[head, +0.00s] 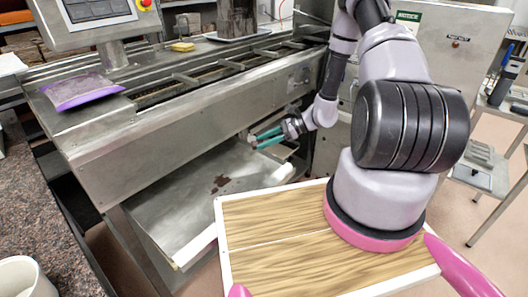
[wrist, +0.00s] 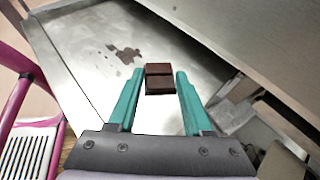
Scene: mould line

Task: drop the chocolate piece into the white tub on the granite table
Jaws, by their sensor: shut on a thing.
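My gripper (head: 257,140) reaches over a metal tray below the machine. Its teal fingers (wrist: 158,80) are shut on a dark brown chocolate piece (wrist: 159,86), which sits between the fingertips in the wrist view. The piece is too small to make out clearly in the head view. The white tub (head: 25,280) stands on the granite table (head: 35,185) at the lower left of the head view, cut off by the picture's edge. My gripper is far from the tub.
The metal tray (head: 185,215) has brown smears (wrist: 125,53). The steel machine (head: 180,120) runs above and behind it, with a purple-edged bag (head: 80,92) on top. A steel cabinet (head: 460,50) stands at the right. The granite near the tub looks clear.

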